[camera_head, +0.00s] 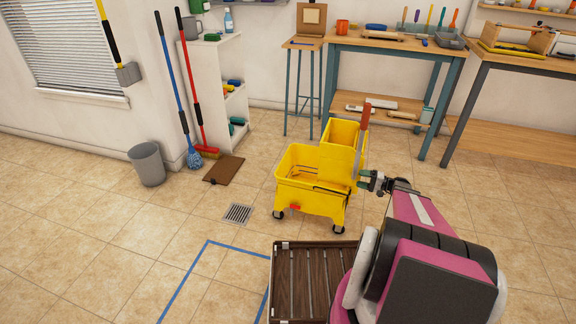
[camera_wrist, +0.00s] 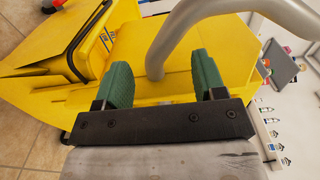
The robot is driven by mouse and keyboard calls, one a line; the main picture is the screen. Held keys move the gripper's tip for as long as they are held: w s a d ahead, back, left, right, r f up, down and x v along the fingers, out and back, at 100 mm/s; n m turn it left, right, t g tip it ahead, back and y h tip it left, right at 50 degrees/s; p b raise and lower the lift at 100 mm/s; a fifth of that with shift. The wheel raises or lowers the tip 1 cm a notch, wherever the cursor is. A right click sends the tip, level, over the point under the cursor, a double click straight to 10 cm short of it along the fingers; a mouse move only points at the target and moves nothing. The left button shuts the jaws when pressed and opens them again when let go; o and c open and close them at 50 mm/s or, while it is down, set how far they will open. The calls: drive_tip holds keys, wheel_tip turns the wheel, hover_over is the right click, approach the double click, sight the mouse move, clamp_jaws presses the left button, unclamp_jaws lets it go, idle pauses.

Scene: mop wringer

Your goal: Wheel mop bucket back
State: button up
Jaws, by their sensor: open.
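The yellow mop bucket (camera_head: 312,202) stands on casters on the tiled floor, with a yellow wringer (camera_head: 343,135) at its back right. A grey lever with a red grip (camera_head: 364,118) rises from the wringer side. My gripper (camera_head: 372,182) is at the bucket's right side. In the wrist view my gripper (camera_wrist: 162,80) is open, its green fingers apart. The grey lever bar (camera_wrist: 170,45) curves down into the space between the fingers, apart from both in the picture. The yellow bucket (camera_wrist: 60,50) fills the view behind. How deep the bar sits between them is unclear.
Blue tape (camera_head: 190,278) marks a floor outline at front left. A dark slatted wooden platform (camera_head: 300,247) lies at front centre. A floor drain (camera_head: 238,214), brown mat (camera_head: 223,170) and grey bin (camera_head: 147,164) are to the left. Workbenches (camera_head: 395,47) stand behind.

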drive_tip(key=v, duration=0.7)
drive_tip(key=shift+d, duration=0.35)
drive_tip(key=shift+s+d, duration=0.1)
drive_tip(key=shift+s, duration=0.1)
